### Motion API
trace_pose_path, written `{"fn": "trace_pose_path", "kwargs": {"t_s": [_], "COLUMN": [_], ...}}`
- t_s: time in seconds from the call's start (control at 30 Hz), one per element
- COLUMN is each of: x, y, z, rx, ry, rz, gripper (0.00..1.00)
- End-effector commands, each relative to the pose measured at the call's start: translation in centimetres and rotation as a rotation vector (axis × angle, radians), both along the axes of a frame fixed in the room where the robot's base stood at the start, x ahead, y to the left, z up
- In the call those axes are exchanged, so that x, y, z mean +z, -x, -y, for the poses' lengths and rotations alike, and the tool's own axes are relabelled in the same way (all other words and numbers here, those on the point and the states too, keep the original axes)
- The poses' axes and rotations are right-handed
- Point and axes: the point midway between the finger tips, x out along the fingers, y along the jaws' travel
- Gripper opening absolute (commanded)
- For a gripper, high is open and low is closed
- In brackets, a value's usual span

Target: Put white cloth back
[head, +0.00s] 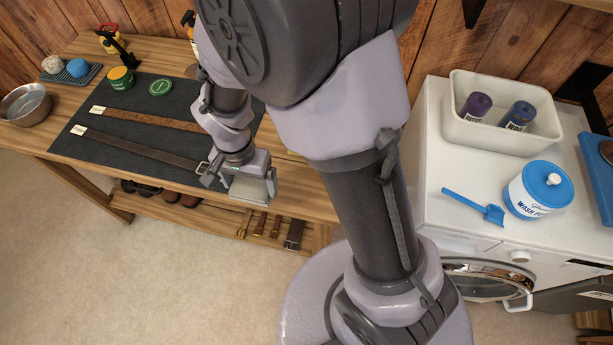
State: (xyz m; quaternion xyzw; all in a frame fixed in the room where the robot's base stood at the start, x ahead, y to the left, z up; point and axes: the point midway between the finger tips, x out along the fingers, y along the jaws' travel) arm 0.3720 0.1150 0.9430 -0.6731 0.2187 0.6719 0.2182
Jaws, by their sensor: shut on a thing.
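My gripper (241,190) is over the front edge of the wooden workbench, right of the dark mat. It is shut on a pale, flat piece that looks like the white cloth (249,189). The piece is small in the head view and partly covered by the fingers, so its full shape cannot be told. My arm hides the right part of the bench.
A dark mat (85,148) bears two leather straps, a green tin (121,78) and a green lid (160,87). A metal bowl (26,104) stands left. A washing machine (430,190) at right bears a white bin (456,127), tub (538,190) and blue scoop (489,212).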

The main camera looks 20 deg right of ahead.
Motion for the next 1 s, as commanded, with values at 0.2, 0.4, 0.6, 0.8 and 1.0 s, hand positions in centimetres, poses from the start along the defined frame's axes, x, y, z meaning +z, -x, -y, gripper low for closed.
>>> {"fn": "trace_pose_path", "kwargs": {"t_s": [0.2,0.4,0.6,0.8,1.0], "x": [-1.0,-1.1,-4.5,-4.6,-5.1], "y": [-0.8,-1.2,-1.2,-1.2,-1.2], "z": [7.6,10.7,11.4,11.4,11.4], "rx": [-0.009,-0.002,0.000,0.000,0.000], "ry": [0.000,0.000,0.000,0.000,0.000], "rz": [0.000,0.000,-0.002,0.000,0.000], "gripper": [0.38,0.38,0.38,0.38,0.92]}}
